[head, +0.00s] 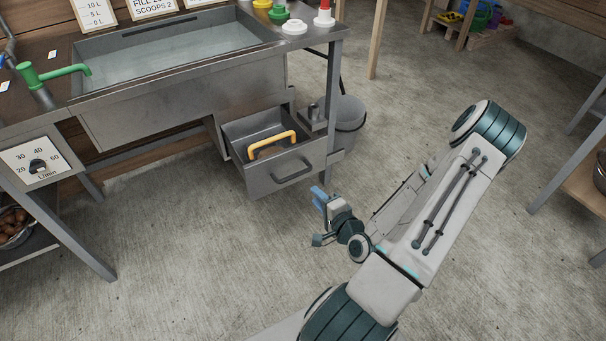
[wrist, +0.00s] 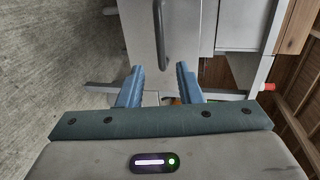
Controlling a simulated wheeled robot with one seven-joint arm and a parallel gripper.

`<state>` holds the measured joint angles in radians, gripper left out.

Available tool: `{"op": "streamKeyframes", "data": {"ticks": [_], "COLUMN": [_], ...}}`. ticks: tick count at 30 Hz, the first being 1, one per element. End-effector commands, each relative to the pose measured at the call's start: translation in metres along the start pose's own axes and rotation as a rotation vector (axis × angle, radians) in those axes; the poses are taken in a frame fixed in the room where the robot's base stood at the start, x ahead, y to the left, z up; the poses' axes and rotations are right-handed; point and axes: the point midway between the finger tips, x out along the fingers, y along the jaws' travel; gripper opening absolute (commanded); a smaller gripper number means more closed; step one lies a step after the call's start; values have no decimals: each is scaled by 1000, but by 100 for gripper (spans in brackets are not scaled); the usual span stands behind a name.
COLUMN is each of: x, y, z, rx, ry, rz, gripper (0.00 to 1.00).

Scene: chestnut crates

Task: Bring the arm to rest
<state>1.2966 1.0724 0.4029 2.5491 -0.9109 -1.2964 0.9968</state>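My arm is stretched out and folded over the open floor at the right of the head view. My gripper (head: 319,197) is low, in front of the open grey drawer (head: 285,184) and apart from it. In the wrist view, my gripper (wrist: 156,86) shows two blue fingers standing apart with nothing between them. The drawer front and its dark handle (wrist: 162,32) appear beyond the fingertips. A yellow-handled thing (head: 272,143) lies in the drawer; its lower part is hidden by the drawer wall.
A metal sink bench (head: 180,88) with a green tap (head: 55,72) stands at the left. A table leg (head: 565,160) is at the right edge. The concrete floor around my arm is clear.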

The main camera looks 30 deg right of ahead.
Motion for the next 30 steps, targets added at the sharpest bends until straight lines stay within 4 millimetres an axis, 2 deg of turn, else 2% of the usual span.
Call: {"op": "streamKeyframes", "data": {"ticks": [8, 11, 17, 23, 30], "x": [1, 3, 4, -4, -24], "y": [-5, -15, -47, -96, -178], "z": [2, 6, 12, 12, 19], "rx": [-33, -124, -427, -715, -987], "ry": [-15, -55, -170, -257, -329], "rz": [26, 98, 335, 550, 753], "gripper": [32, 32, 32, 32, 32]}}
